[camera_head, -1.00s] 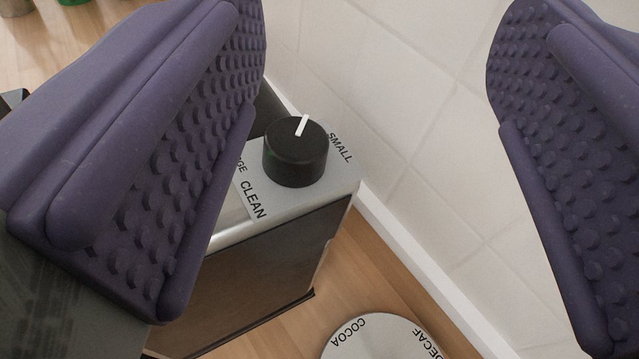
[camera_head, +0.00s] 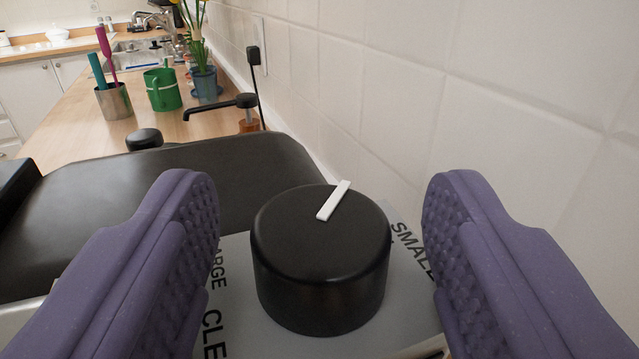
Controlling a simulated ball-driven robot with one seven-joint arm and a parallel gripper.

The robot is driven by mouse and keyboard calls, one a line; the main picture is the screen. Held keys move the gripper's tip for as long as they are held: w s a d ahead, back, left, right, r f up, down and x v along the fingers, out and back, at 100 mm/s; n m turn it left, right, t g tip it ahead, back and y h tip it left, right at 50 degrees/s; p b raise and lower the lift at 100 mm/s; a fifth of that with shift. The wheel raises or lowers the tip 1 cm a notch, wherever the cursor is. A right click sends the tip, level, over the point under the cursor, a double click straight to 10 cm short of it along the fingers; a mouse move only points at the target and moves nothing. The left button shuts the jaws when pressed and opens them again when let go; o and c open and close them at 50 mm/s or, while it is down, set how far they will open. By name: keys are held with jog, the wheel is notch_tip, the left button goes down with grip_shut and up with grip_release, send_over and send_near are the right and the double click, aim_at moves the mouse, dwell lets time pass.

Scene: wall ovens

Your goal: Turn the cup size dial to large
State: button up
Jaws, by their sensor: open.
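The cup size dial (camera_head: 318,270) is a black round knob with a white pointer line (camera_head: 334,201) on its top. It stands on the grey top panel (camera_head: 235,285) of the machine. The pointer is aimed up and slightly right in the picture. The word SMALL (camera_head: 410,245) is right of the dial; LARGE (camera_head: 217,270), partly hidden by my left finger, is on the left, with CLEAN, cut off, below it. My gripper (camera_head: 320,225) is open, its purple studded fingers on either side of the dial, with a gap on both sides.
A white tiled wall (camera_head: 500,60) runs close along the right. The machine's dark body (camera_head: 130,210) extends behind and left. On the wooden counter farther back are a metal utensil cup (camera_head: 114,101), a green mug (camera_head: 162,90), a blue vase (camera_head: 206,83) and a black spout (camera_head: 215,105).

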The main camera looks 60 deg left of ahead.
jog(key=c, duration=1)
jog(key=shift+c, duration=0.2)
jog(key=shift+n+g+p, duration=0.3)
jog(key=shift+g, duration=0.1)
jog(key=n+g+y, duration=0.1)
jog(key=n+g+y+p, duration=0.1)
jog(key=g, duration=0.1)
jog(key=shift+w+d, duration=0.15)
jog(key=shift+w, duration=0.05)
jog(key=n+g, duration=0.2)
jog(key=g, duration=0.1)
jog(key=shift+w+f+y, duration=0.1)
jog(key=shift+f+y, duration=0.1)
jog(key=shift+y, duration=0.2)
jog(key=shift+n+g+b, duration=0.55)
jog(key=shift+n+g, duration=0.05)
jog(key=shift+g, duration=0.2)
jog(key=shift+r+g, duration=0.1)
jog(key=shift+g, duration=0.2)
jog(key=o, duration=1)
